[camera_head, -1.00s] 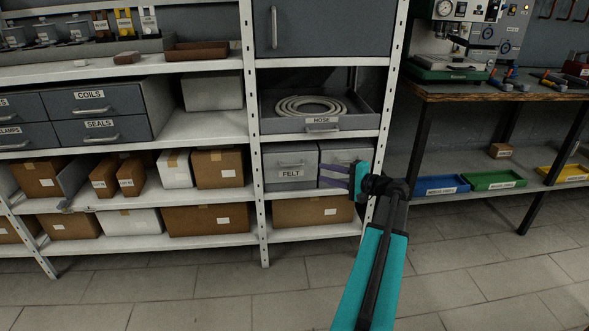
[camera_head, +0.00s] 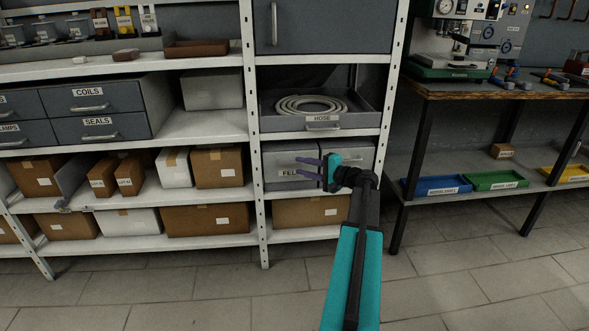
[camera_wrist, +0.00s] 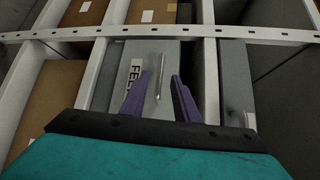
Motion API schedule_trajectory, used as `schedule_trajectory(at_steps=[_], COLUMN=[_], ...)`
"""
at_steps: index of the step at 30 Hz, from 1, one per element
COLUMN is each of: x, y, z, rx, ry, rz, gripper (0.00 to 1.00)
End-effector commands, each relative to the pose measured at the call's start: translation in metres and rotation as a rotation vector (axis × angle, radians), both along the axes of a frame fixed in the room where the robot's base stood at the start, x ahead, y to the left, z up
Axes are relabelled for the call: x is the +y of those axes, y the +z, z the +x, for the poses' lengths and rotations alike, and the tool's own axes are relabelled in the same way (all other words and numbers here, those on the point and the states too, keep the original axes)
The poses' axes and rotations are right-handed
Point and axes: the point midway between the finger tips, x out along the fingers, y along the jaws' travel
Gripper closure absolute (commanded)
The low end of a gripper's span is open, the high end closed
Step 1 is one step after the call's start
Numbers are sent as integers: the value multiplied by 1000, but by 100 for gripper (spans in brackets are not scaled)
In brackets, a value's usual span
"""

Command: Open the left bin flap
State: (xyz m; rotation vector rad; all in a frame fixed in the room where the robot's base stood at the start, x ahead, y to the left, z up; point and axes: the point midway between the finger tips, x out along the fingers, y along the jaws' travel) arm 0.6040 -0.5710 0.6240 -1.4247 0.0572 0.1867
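The left bin (camera_head: 277,154) is a grey box with a FELT label on a lower shelf, its flap front closed. It also shows in the wrist view (camera_wrist: 141,52), with its slim metal bar handle (camera_wrist: 162,75). My gripper (camera_head: 299,168) is open in front of this bin and partly covers its right side and label. In the wrist view the bar handle appears between the two purple fingers of my gripper (camera_wrist: 160,77). I cannot tell whether the fingers reach around it. The right bin (camera_head: 356,149) is a similar grey box, partly hidden by my gripper and arm.
A white perforated post (camera_head: 255,130) stands left of the bins. A grey tray marked HOSE (camera_head: 355,118) is on the shelf above, and a cardboard box (camera_head: 310,212) sits below. The tiled floor (camera_head: 190,290) in front is clear.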

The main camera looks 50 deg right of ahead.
Motion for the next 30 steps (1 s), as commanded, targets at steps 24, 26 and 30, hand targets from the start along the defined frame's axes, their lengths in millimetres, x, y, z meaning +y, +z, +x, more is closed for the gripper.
schedule_trajectory(at_steps=[24,26,30], x=[4,4,4], y=[-5,-5,-5], z=[36,36,36], rx=[0,0,0], ry=[0,0,1], rz=[-1,-1,0], gripper=[91,100,100])
